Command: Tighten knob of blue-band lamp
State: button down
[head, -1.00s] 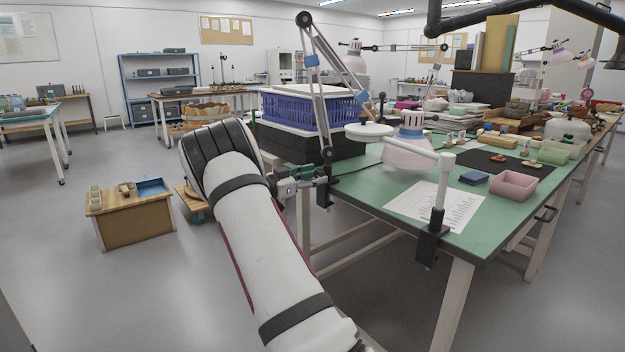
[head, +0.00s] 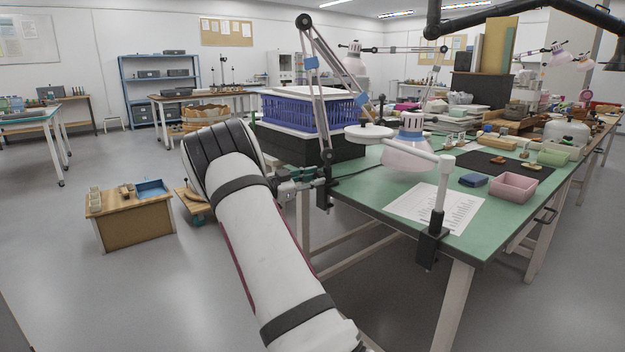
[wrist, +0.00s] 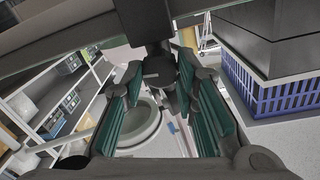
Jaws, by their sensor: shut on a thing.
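The blue-band lamp (head: 312,62) stands at the left edge of the green table, its jointed arm upright with blue bands and its shade (head: 407,152) hanging over the table. Its black clamp (head: 326,192) grips the table edge.
A blue crate (head: 305,110) on a black box stands close behind the lamp; it also shows in the wrist view (wrist: 265,85). A second clamp with a white post (head: 440,195) is on the near table edge. A low wooden cabinet (head: 130,222) stands left.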

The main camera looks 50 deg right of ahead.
jog(key=m, duration=0.3)
jog(key=shift+m, duration=0.3)
jog(key=shift+m+t+b, duration=0.3)
jog(key=shift+m+b, duration=2.2)
jog(key=shift+m, duration=3.8)
jog(key=c, duration=1.2)
grip_release()
jog(key=shift+c, duration=0.2)
jog(key=shift+a, duration=0.1)
